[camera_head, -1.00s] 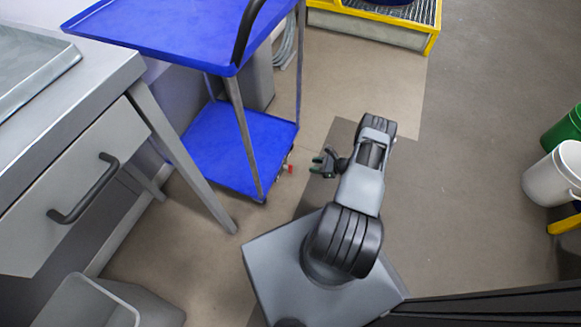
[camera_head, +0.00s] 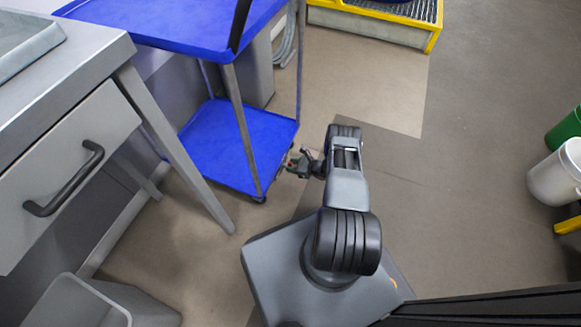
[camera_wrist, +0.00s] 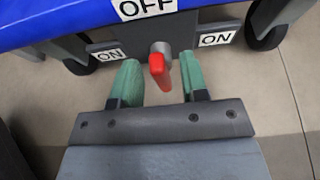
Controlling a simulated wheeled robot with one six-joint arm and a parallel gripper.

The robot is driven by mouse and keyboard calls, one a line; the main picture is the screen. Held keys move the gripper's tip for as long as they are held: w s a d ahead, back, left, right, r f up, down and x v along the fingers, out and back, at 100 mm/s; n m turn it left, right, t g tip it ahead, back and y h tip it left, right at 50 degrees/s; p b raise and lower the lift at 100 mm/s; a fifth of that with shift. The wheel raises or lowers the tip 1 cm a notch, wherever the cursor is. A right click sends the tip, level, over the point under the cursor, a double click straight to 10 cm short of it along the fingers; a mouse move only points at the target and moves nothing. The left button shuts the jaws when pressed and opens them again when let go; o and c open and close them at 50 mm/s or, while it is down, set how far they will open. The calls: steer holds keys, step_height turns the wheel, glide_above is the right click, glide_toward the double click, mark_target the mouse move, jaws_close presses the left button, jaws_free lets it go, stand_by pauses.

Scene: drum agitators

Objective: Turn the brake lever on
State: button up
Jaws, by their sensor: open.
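The red brake lever (camera_wrist: 158,70) shows in the wrist view on a round grey hub under the edge of the blue cart (camera_head: 228,150). It points down toward my gripper, below the OFF label (camera_wrist: 146,7). One ON label (camera_wrist: 108,54) is to its left and another ON label (camera_wrist: 217,39) is to its right. My gripper (camera_wrist: 160,86) is open, with its green fingers on either side of the lever and gaps between. In the head view my gripper (camera_head: 299,166) is at the cart's lower shelf, and the lever there is mostly hidden.
A grey table with a drawer (camera_head: 70,165) stands left of the cart. A grey bin (camera_head: 75,303) is at the lower left. A yellow-framed platform (camera_head: 375,22) is at the back. White (camera_head: 556,175) and green (camera_head: 566,128) buckets stand at the right. The floor right of my arm is clear.

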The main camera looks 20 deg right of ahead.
steer(key=shift+w+a+f, duration=0.2)
steer(key=shift+w+a, duration=0.2)
jaws_close()
